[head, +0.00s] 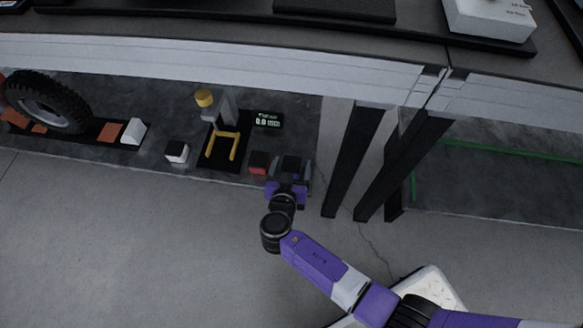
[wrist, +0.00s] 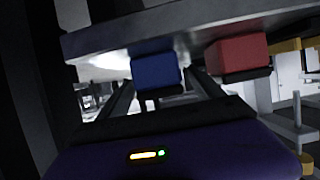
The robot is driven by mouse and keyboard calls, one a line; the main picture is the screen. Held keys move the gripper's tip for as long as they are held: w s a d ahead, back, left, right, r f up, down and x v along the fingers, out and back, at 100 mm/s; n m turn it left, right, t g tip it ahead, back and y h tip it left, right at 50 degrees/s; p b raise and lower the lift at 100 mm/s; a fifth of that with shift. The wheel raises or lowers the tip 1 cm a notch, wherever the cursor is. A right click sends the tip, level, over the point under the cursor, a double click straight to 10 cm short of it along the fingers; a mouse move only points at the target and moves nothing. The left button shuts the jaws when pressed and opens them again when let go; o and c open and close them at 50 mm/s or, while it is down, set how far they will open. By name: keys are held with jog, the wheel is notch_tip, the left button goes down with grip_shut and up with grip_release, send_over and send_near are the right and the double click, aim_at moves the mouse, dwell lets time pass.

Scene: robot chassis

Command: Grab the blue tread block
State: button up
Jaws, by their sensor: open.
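The blue tread block (wrist: 157,71) is a small dark blue cube with a tread-like edge, seen in the wrist view ahead of my gripper. In the head view it is mostly hidden at my gripper (head: 290,170), where only a dark patch shows between the fingers. My gripper is open, with one finger to the left of the block and one to the right in the wrist view. I cannot tell whether either finger touches it. The block appears to rest on the shelf surface (wrist: 100,42).
A red block (head: 259,162) sits close to the left of my gripper; it also shows in the wrist view (wrist: 238,56). Dark table legs (head: 352,160) stand close on the right.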

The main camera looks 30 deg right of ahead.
jog(key=shift+w+d, duration=0.1)
jog(key=shift+w, duration=0.05)
jog(key=c, duration=1.6)
jog(key=shift+o, duration=0.2)
